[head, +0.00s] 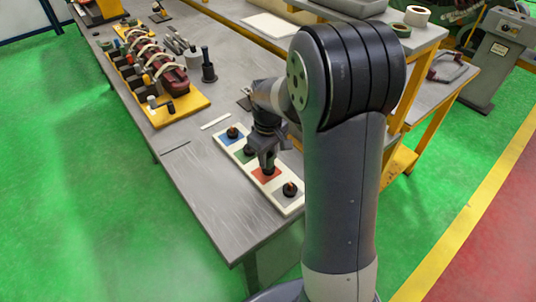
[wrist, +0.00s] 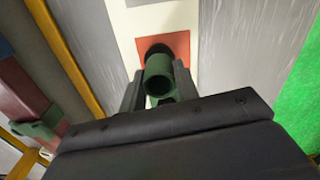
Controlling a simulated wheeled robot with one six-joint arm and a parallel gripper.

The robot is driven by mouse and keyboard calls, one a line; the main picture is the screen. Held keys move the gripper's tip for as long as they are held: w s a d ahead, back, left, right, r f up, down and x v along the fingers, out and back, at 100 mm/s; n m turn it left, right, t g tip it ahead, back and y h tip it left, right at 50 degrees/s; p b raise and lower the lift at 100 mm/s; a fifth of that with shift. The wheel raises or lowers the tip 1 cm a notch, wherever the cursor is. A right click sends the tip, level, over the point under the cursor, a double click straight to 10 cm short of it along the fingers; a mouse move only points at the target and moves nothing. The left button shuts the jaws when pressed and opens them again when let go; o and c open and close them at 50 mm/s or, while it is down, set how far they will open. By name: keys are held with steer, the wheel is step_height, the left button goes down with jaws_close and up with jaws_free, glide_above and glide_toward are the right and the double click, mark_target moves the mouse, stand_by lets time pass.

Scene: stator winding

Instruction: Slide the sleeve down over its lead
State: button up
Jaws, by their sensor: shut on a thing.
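A short green sleeve (wrist: 158,80) is held between the two fingers of my gripper (wrist: 157,92). Its hollow open end faces the wrist camera. Beyond it, a dark round base (wrist: 158,48) shows on the orange-red square (wrist: 179,42) of a pale board. I cannot tell whether the sleeve is around a lead there, as the sleeve hides what lies under it. In the head view my gripper (head: 267,162) points down close over the red square (head: 262,178). The sleeve cannot be made out in that view.
A stator assembly on a yellow base (head: 185,108) stands at the left. The bench front corner (head: 235,245) is bare.

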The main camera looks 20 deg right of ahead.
steer(key=o, duration=1)
steer(key=shift+r, duration=0.15)
step_height(320, 180, up, 11)
steer(key=shift+f, duration=0.2)
step_height(320, 180, down, 10)
steer(key=shift+f, duration=0.2)
steer(key=shift+r+p, duration=1.15)
steer(key=shift+r, duration=0.15)
steer(key=shift+f, duration=0.15)
